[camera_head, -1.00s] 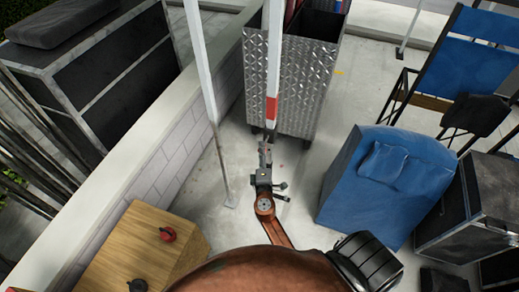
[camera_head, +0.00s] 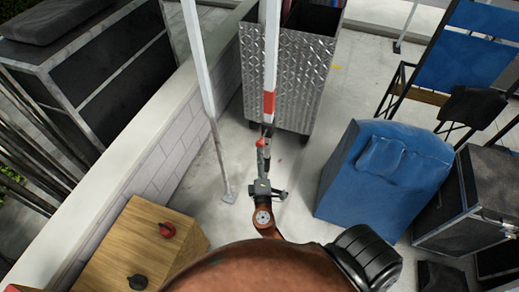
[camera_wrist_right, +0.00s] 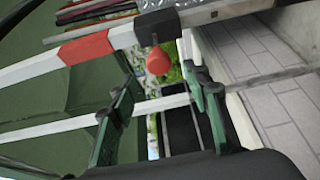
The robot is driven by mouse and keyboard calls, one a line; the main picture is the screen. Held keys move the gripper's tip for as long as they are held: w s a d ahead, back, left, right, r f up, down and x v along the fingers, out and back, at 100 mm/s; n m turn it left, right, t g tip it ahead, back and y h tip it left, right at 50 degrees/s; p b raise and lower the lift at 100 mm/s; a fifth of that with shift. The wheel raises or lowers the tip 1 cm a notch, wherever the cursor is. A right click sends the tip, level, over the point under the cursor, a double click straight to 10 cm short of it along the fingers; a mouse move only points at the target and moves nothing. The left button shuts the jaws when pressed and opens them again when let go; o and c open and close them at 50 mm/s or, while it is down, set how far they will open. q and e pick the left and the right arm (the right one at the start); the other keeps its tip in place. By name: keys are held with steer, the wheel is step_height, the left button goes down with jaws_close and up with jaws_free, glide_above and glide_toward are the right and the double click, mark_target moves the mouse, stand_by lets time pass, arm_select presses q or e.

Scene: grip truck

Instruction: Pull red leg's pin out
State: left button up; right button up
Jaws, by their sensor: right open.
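The red leg is a white post with a red band (camera_head: 269,103), hanging in front of the metal-plated cart in the head view. In the right wrist view the red band (camera_wrist_right: 86,47) lies across the upper left, with a dark sleeve beside it. The red pin knob (camera_wrist_right: 158,61) hangs from that sleeve; it also shows in the head view (camera_head: 261,143). My right gripper (camera_wrist_right: 160,80) is open, its two green-and-black fingers on either side of the space just below the knob. No finger visibly touches the knob. The gripper (camera_head: 262,158) also shows in the head view.
A second white post (camera_head: 207,90) stands left of the arm, by the low wall (camera_head: 165,165). The metal-plated cart (camera_head: 283,75) stands behind. A blue covered case (camera_head: 375,185) is on the right. A wooden box (camera_head: 135,240) with knobs is at lower left.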

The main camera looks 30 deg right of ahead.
steer(key=shift+v, duration=2.75)
